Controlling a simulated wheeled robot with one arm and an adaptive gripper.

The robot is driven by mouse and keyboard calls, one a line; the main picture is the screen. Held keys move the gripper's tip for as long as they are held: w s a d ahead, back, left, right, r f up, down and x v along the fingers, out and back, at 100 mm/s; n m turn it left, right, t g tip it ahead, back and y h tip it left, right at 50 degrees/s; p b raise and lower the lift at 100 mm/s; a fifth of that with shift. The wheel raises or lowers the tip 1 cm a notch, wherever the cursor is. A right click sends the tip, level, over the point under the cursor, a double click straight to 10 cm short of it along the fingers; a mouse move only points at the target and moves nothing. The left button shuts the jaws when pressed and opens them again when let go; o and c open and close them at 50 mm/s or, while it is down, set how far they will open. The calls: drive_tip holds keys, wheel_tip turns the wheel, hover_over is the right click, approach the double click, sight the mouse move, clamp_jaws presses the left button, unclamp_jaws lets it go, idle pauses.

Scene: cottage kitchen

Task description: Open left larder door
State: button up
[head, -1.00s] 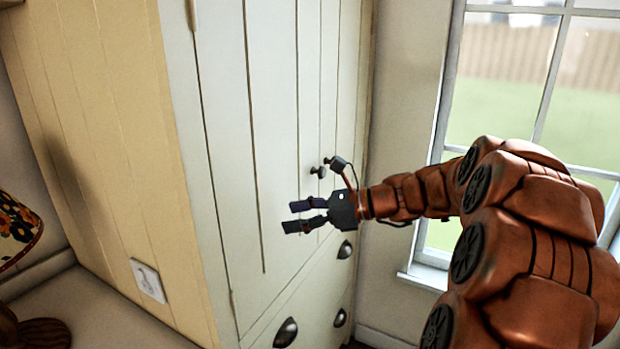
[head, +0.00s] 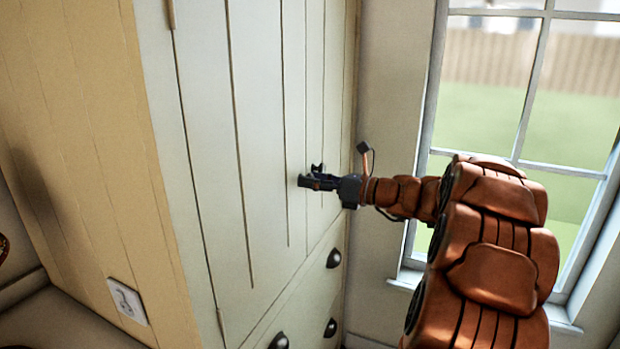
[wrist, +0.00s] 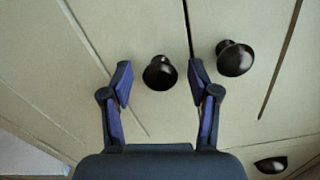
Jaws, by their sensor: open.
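The left larder door (head: 205,120) is pale, planked and shut, on the front of the tall cupboard. In the wrist view its dark round knob (wrist: 160,73) lies left of the dark seam, and the right door's knob (wrist: 235,58) lies right of it. My gripper (wrist: 158,78) is open, its two fingers either side of the left knob in the picture; I cannot tell whether they touch it. In the head view my gripper (head: 305,183) is close to the door front and partly hides the knobs.
Drawers with dark cup pulls (head: 334,258) lie below the doors. A window (head: 520,100) is at right, behind my arm. A socket (head: 127,301) is on the cupboard's cream side. A pale surface (head: 70,325) is at lower left.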

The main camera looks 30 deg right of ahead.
drive_tip(key=shift+w+a, duration=0.25)
drive_tip(key=shift+w, duration=0.2)
clamp_jaws()
idle(0.3)
